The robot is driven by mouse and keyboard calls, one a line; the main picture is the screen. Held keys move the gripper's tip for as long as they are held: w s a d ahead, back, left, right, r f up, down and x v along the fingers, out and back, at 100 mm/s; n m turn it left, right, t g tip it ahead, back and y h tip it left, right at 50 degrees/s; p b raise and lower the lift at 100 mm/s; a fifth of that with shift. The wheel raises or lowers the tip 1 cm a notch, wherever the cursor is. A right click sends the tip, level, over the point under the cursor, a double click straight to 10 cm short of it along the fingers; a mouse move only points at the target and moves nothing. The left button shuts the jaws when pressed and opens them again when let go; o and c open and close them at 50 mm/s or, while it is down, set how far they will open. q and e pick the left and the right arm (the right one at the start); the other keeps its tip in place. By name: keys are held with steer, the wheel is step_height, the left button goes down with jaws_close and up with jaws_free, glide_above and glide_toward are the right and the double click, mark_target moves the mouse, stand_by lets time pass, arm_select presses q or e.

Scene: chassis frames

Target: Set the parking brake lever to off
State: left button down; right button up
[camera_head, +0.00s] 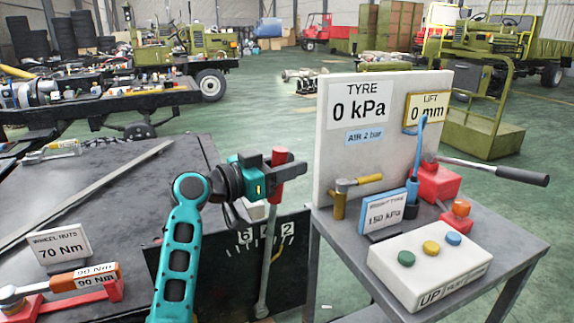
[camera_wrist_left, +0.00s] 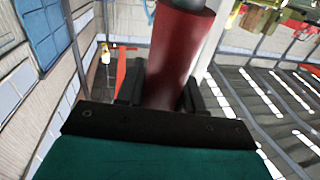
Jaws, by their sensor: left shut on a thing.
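The lever has a red grip (camera_head: 276,190) on an upright grey shaft (camera_head: 265,275), in front of a black panel with a white numbered scale. I take it to be the parking brake lever; no on or off mark is readable. My left gripper (camera_head: 278,172) is shut on the red grip, with the teal arm coming up from below. The right gripper is not in view.
A dark bench (camera_head: 120,200) on the left carries a torque wrench (camera_head: 70,280) and a wheel nuts sign (camera_head: 62,249). A grey table (camera_head: 505,245) on the right holds a gauge board, a button box (camera_head: 428,268) and a red block with a black-handled bar (camera_head: 500,170). Green floor lies behind.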

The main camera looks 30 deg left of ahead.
arm_select(q)
steer(key=w+d+f+g+y+p, duration=0.1)
steer(key=w+d+f+g+p, duration=0.1)
steer(key=w+d, duration=0.3)
steer(key=shift+w+d+f+y+p, duration=0.25)
steer(key=shift+w+y+p, duration=0.05)
steer(key=shift+w+p, duration=0.25)
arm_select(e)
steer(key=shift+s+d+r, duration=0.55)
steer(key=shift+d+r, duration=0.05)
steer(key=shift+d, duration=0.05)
arm_select(q)
steer(key=c, duration=1.1)
jaws_free()
steer(key=shift+c, duration=0.2)
steer(key=o, duration=0.3)
steer(key=shift+w+d+f, duration=0.15)
steer(key=shift+w+d, duration=0.05)
steer(key=shift+o, duration=0.2)
steer(key=shift+s+a, duration=0.1)
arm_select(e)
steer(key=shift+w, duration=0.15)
